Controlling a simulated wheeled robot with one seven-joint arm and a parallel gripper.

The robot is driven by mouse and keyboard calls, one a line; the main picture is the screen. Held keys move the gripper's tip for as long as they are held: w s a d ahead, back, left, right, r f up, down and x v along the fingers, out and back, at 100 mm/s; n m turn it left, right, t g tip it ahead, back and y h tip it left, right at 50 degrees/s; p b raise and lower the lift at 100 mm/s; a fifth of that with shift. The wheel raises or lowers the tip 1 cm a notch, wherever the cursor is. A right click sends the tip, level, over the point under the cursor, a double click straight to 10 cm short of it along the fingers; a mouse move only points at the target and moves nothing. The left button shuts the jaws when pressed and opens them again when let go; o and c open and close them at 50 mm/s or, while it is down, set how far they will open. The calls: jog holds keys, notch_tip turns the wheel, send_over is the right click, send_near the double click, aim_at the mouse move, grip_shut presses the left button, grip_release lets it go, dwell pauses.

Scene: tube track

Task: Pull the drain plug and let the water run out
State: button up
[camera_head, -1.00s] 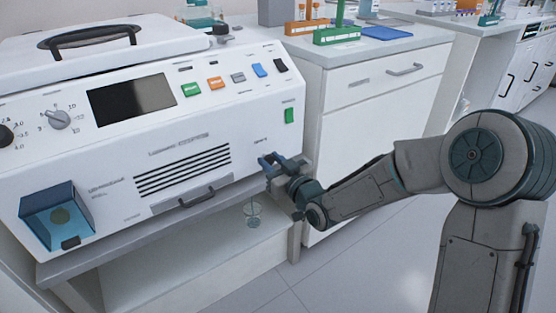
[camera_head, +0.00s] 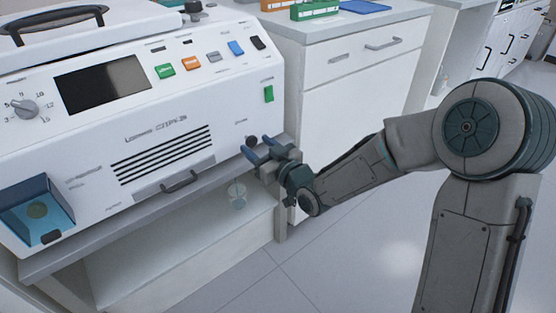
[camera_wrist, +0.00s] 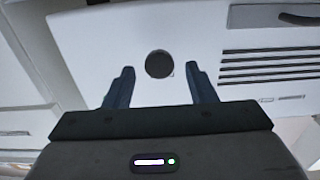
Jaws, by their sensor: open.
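The drain plug (camera_wrist: 159,64) is a dark round knob on the white front of the machine (camera_head: 120,195). In the head view the plug (camera_head: 251,141) shows at the machine's lower right, just by my fingertips. My gripper (camera_wrist: 158,75) is open, with one blue finger on each side of the plug in the wrist view. I cannot tell whether the fingers touch it. In the head view my gripper (camera_head: 258,146) reaches the panel from the right. A clear beaker (camera_head: 237,194) stands on the shelf below the plug. No running water shows.
The machine carries a dark screen (camera_head: 103,84), coloured buttons, a vent and a grey handle (camera_head: 180,181). A white cabinet (camera_head: 350,110) stands behind my arm. The floor in front is clear.

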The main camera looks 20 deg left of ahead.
jog(key=b+v, duration=0.6)
jog(key=v, duration=0.6)
jog(key=shift+d, duration=0.2)
dwell(0.4)
